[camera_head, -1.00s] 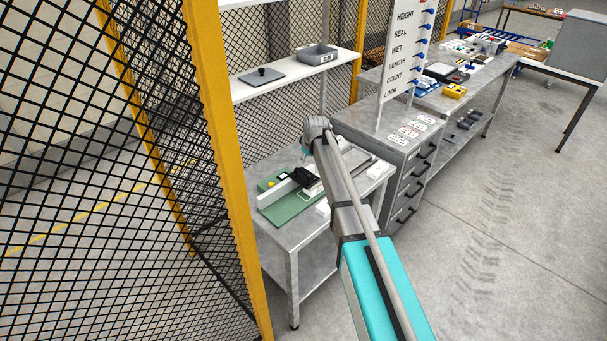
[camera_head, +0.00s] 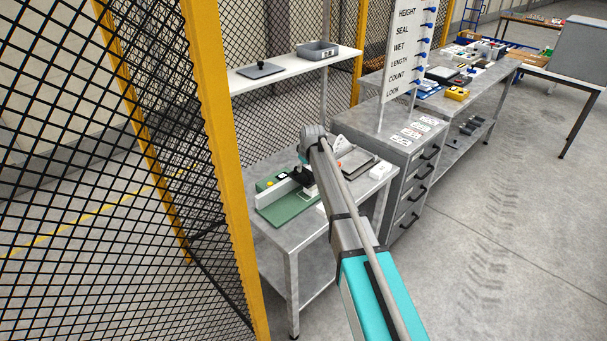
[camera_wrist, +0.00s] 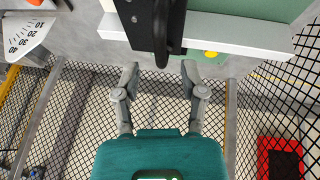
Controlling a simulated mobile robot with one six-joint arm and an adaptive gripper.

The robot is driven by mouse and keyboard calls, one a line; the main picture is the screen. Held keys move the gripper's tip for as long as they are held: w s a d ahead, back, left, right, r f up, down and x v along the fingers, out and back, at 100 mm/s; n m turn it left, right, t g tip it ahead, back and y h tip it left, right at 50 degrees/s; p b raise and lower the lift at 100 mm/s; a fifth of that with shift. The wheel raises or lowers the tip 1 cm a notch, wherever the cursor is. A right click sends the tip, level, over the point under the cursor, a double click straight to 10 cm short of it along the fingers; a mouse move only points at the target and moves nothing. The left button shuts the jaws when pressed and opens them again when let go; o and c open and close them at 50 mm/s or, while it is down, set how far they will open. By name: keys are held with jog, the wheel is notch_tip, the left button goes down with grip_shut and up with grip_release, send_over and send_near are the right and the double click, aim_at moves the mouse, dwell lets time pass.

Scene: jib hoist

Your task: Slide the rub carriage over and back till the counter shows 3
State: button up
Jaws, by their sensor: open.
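The rub carriage (camera_wrist: 150,20) is a dark block with a black upright handle, seen close up at the top of the wrist view. It sits across a pale grey rail (camera_wrist: 225,35) on a green base. In the head view the green base (camera_head: 285,211) and pale rail (camera_head: 272,192) show on the small table, with my arm partly over the carriage. No counter reading is legible.
A grey table (camera_head: 275,238) carries the device. A yellow post (camera_head: 222,170) and black mesh fence stand at the left. A shelf (camera_head: 300,68) hangs behind, and a drawer cabinet (camera_head: 385,140) stands at the right. A white scale card (camera_wrist: 22,35) lies nearby.

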aim_at(305, 172)
jog(key=shift+b+x, duration=0.95)
jog(key=shift+x, duration=0.45)
jog(key=shift+c, duration=0.2)
grip_shut()
